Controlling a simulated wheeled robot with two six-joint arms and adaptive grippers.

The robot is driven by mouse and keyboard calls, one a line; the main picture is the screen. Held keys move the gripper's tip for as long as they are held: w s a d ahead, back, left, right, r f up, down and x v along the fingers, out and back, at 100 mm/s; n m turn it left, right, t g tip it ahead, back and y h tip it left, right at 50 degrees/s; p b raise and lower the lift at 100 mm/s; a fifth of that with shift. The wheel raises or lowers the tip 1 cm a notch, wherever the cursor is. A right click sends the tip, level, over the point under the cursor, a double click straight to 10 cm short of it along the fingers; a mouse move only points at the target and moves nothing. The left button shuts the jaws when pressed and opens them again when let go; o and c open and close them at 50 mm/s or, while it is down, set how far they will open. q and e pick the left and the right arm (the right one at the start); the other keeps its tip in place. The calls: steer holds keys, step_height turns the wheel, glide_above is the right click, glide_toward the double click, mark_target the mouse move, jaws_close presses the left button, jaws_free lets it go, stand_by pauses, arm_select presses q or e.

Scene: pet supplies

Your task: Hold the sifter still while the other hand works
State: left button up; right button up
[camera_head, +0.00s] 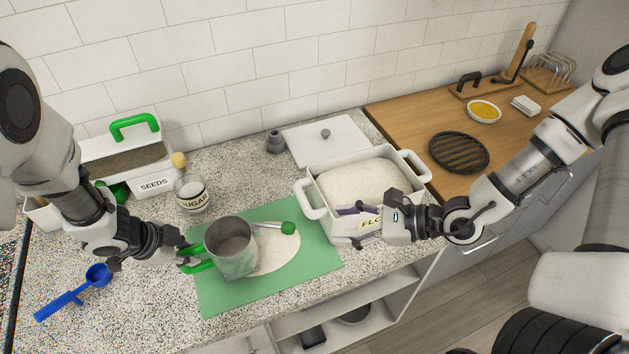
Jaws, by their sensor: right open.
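The metal sifter (232,250) stands upright over the green mat (215,298), with a green handle on its left and a green-knobbed crank (287,228) on its right. I cannot tell whether its base touches the mat. My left gripper (186,259) is at the sifter's green handle and appears closed around it; the fingertips are partly hidden. A pale round patch (283,254) lies on the mat beside the sifter. My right gripper (356,226) is open and empty in front of the flour bin (320,205), right of the crank knob, apart from the sifter.
The flour bin is open, its lid (326,140) behind it. A sugar jar (190,193), seeds box (128,165) and blue scoop (72,294) are at left. A wooden counter (400,110) at right holds a black trivet (459,152) and yellow-filled bowl (483,111).

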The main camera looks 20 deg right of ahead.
arm_select(q)
steer(key=o, duration=0.4)
steer(key=shift+c, duration=0.2)
steer(key=v, duration=1.2)
steer(key=shift+d, duration=0.1)
steer(key=shift+d, duration=0.1)
